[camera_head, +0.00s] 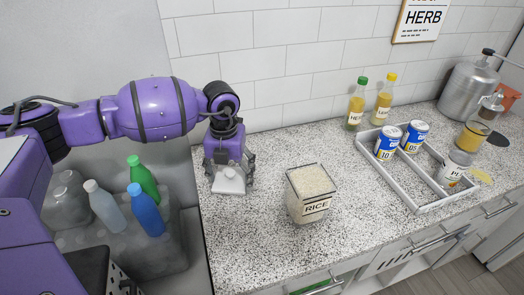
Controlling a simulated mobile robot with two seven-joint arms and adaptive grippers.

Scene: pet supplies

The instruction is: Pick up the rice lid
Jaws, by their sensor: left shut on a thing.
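The rice container (310,194) is a clear square jar with a RICE label, and rice shows at its open top. It stands upright on the speckled counter. The rice lid (229,182) is a pale square piece with a raised knob, to the left of the jar. My left gripper (230,172) points down over the lid and is shut on it. I cannot tell whether the lid still touches the counter. My right gripper does not show.
A metal pot (468,90) is at the far right. A bin with bottles (147,220) lies left of the counter edge. The front counter is clear.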

